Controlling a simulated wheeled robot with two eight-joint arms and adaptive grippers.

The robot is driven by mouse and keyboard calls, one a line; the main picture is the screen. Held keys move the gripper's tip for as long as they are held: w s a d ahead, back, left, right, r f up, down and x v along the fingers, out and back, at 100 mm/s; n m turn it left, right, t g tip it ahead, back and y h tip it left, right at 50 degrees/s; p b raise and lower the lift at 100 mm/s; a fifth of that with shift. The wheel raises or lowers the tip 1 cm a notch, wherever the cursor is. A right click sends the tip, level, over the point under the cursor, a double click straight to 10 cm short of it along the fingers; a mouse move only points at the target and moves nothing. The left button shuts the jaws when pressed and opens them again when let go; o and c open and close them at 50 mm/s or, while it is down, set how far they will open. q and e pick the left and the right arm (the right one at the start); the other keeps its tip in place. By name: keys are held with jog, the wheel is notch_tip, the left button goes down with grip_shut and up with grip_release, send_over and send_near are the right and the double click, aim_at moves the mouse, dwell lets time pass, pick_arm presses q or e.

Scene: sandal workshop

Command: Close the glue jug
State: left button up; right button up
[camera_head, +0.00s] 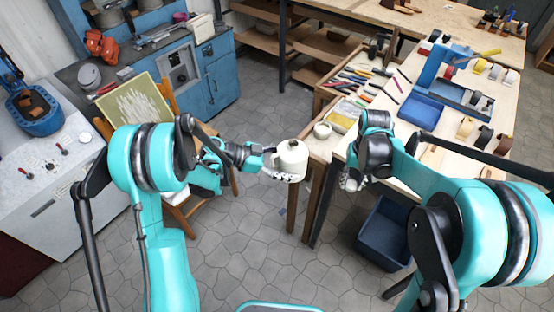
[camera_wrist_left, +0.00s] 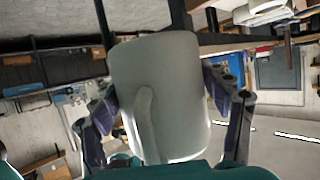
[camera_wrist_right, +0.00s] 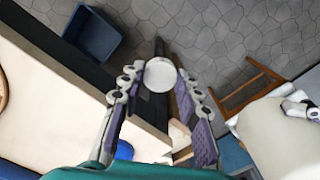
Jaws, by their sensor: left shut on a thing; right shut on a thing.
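The cream glue jug (camera_head: 291,160) is in the air left of the workbench corner, with a small dark spot on its top. My left gripper (camera_head: 270,162) is shut on it; in the left wrist view the jug (camera_wrist_left: 165,95) fills the space between the fingers, its handle facing the camera. My right gripper (camera_head: 352,182) is right of the jug, partly hidden by its arm. In the right wrist view it is shut on a round white lid (camera_wrist_right: 160,75), and the jug (camera_wrist_right: 280,138) is at lower right, apart from the lid.
The workbench (camera_head: 405,107) carries tools and tape rolls. A blue bin (camera_head: 384,235) is on the floor below. A wooden chair with a pale panel (camera_head: 135,105) stands at left.

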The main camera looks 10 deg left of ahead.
pick_arm(q)
jog(key=shift+d+f+m, duration=0.15)
jog(key=shift+d+m, duration=0.15)
pick_arm(e)
jog(key=w+a+r+n, duration=0.2)
jog(key=w+a+r, duration=0.2)
jog(key=a+r, duration=0.4)
jog(key=n, duration=0.3)
send_near(288, 159)
jog(key=w+d+r, duration=0.2)
jog(key=w, duration=0.2)
jog(key=shift+s+a+f, duration=0.15)
jog(key=shift+f, duration=0.1)
jog(key=shift+f, duration=1.9)
jog(key=shift+f, duration=0.1)
jog(key=shift+f, duration=0.8)
